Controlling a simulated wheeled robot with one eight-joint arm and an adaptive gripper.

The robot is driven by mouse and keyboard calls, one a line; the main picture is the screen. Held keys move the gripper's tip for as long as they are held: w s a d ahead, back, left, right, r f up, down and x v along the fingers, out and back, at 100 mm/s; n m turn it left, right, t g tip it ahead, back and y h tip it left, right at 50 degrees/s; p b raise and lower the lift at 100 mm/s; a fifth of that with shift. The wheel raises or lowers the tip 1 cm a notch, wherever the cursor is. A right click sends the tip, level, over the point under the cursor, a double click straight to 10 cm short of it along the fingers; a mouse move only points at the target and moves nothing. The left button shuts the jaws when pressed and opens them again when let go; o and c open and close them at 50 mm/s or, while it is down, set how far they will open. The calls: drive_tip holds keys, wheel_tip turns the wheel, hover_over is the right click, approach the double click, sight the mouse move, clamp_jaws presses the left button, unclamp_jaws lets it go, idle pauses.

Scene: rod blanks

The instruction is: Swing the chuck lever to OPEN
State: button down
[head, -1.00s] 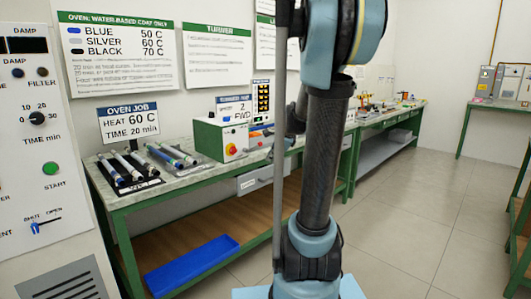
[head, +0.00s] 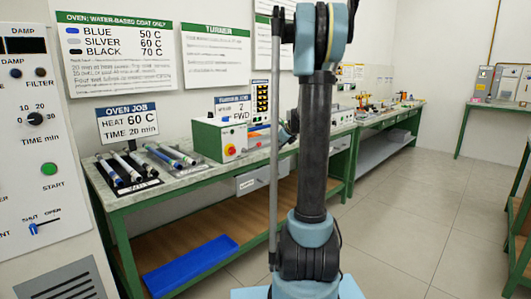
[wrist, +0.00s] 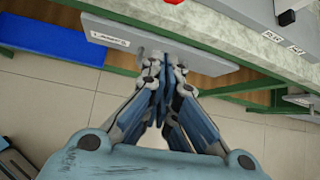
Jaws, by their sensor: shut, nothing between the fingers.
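The turner machine (head: 222,140), a green and white box with a red and yellow knob, stands on the bench in the head view. I cannot make out its chuck lever; my arm covers the area just right of the machine. My gripper (wrist: 172,70) is shut and empty in the wrist view. Its fingertips show in front of the grey drawer (wrist: 110,36) under the bench edge, apart from the machine's controls. In the head view the gripper is mostly hidden behind my arm.
The green-framed bench (head: 130,203) holds rod blanks (head: 128,168) on racks. A blue tray (head: 190,266) lies on its lower shelf. The oven panel (head: 35,140) at left has a blue vent lever marked SHUT and OPEN. The floor at right is clear.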

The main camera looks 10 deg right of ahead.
sight(253, 147)
drive_tip(key=x, duration=1)
drive_tip(key=shift+w+a+r, duration=0.2)
drive_tip(key=shift+a+r, duration=0.05)
drive_tip(key=shift+r, duration=0.35)
drive_tip(key=shift+w+a+r, duration=0.2)
drive_tip(key=shift+a+r, duration=0.05)
drive_tip(key=shift+r, duration=0.3)
drive_tip(key=shift+w+a+r, duration=0.2)
drive_tip(key=shift+a+r, duration=0.05)
drive_tip(key=shift+r, duration=0.35)
drive_tip(key=shift+d+r, duration=0.1)
drive_tip(key=shift+d, duration=0.05)
